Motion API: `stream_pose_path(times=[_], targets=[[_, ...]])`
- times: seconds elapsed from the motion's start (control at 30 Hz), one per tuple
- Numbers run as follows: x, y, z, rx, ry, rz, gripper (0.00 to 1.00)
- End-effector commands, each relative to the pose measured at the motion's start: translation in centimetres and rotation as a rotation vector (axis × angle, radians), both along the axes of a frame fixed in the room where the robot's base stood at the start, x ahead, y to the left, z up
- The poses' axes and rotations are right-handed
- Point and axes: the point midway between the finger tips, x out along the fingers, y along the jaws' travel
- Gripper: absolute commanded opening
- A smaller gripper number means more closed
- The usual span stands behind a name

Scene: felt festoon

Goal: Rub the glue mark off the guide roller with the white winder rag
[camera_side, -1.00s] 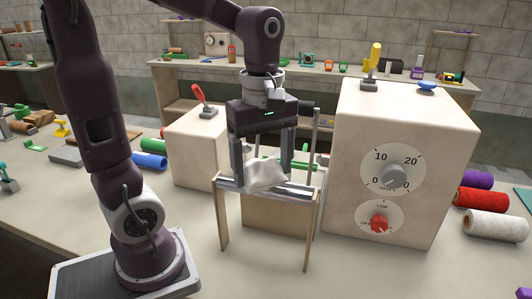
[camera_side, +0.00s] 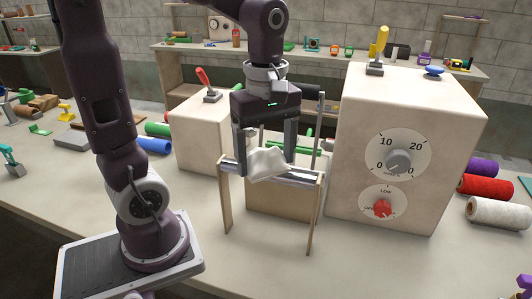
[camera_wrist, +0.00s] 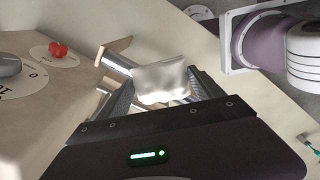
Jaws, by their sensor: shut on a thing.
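The white rag (camera_side: 268,163) is held between the fingers of my gripper (camera_side: 270,155) and rests over the guide roller (camera_side: 300,176). In the wrist view the rag (camera_wrist: 163,80) lies between the two fingers of my gripper (camera_wrist: 165,95), which is shut on it. The metal roller (camera_wrist: 116,63) shows beyond it there. The roller lies across a small wooden stand (camera_side: 315,215). The rag appears to touch the roller, though the exact contact is hard to tell. No glue mark can be made out; the rag and fingers cover much of the roller.
A large cream box (camera_side: 400,110) with two dials stands close to the right of the stand. A smaller box with a red lever (camera_side: 204,78) stands to the left. Spools, including a red one (camera_side: 485,186), lie at the right. The front of the table is clear.

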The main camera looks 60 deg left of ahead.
Motion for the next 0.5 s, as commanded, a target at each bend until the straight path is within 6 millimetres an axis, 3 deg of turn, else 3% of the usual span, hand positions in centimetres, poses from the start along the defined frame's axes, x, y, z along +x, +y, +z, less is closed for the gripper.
stream_pose_path(times=[0.5], targets=[[0.00, 0.00, -0.80, 0.000, 0.001, 0.000, 0.44]])
